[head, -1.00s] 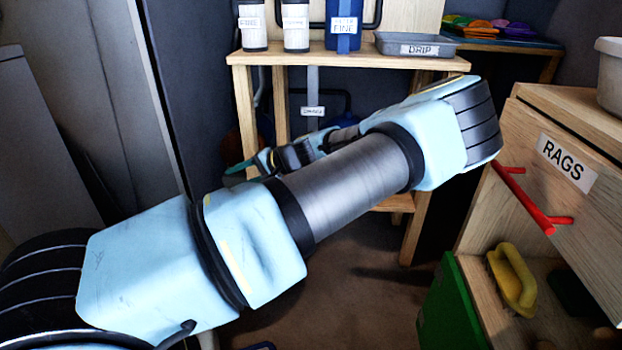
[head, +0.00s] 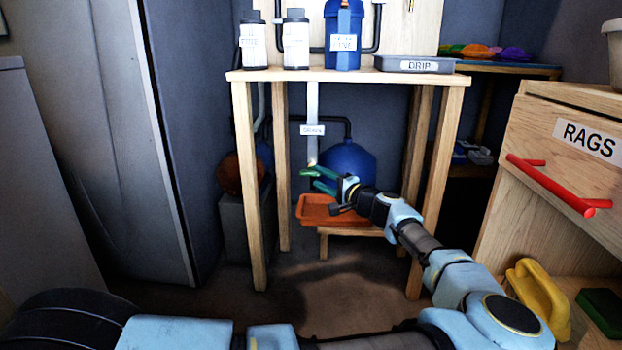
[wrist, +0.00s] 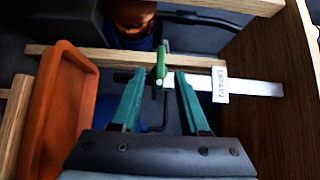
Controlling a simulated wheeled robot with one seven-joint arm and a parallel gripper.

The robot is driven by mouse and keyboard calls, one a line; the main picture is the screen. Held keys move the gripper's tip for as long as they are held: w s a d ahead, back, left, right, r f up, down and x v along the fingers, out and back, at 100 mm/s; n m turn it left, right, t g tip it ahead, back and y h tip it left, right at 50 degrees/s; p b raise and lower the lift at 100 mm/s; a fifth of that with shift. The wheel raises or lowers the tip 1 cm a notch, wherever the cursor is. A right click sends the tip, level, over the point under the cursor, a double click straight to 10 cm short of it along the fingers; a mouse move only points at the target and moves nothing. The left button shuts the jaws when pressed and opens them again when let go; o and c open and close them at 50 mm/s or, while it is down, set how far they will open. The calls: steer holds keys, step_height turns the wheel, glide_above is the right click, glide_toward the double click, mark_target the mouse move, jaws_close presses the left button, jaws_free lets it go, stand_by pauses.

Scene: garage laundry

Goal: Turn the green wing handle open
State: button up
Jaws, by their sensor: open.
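The green wing handle (wrist: 161,62) shows in the wrist view on a pale pipe (wrist: 255,88) with a drain label (wrist: 220,85). My gripper (wrist: 159,78) is open and empty, its two teal fingers on either side of the handle's near end, with visible gaps. In the head view my gripper (head: 316,179) reaches under the wooden bench, at the lower end of the labelled pipe (head: 312,105). There I cannot tell the handle apart from my teal fingers.
An orange tray (head: 318,212) lies on a low wooden stand below my gripper; it also shows in the wrist view (wrist: 52,115). Bench legs (head: 248,190) stand on both sides. A blue tank (head: 350,160) is behind. A drawer with a red handle (head: 555,185) is at right.

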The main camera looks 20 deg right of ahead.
mark_target(314, 175)
steer(key=shift+b+x, duration=0.4)
steer(key=shift+x, duration=1.9)
jaws_close()
